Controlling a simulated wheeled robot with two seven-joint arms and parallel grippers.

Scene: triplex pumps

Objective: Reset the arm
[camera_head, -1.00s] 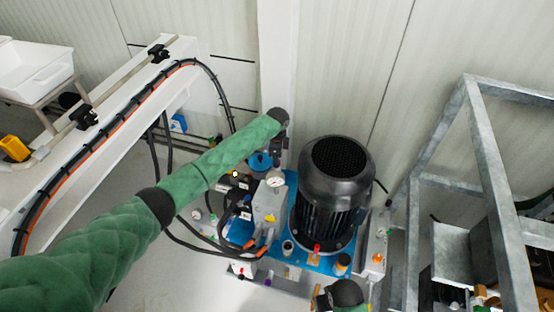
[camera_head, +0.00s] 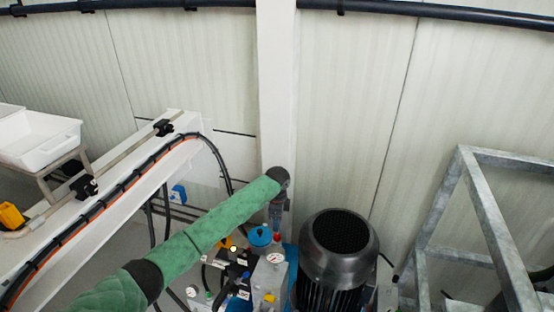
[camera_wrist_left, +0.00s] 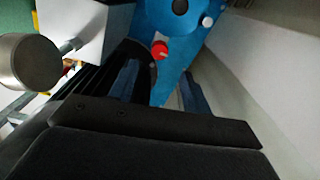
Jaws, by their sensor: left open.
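My left arm, in a green quilted sleeve, reaches in from the lower left of the head view. Its gripper (camera_head: 277,215) points down beside the white post, behind the blue cap and just left of the black motor. In the left wrist view the gripper (camera_wrist_left: 160,88) is open, with its two fingers apart. A red knob (camera_wrist_left: 159,50) on a blue part shows beyond the fingers. I see nothing held between them. My right gripper is out of view.
The black motor (camera_head: 340,245) stands close right of my left gripper. A gauge (camera_head: 275,259) and a blue cap (camera_head: 260,236) are close by. A white beam (camera_head: 110,200) with cables runs at left, a grey metal frame (camera_head: 485,220) at right.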

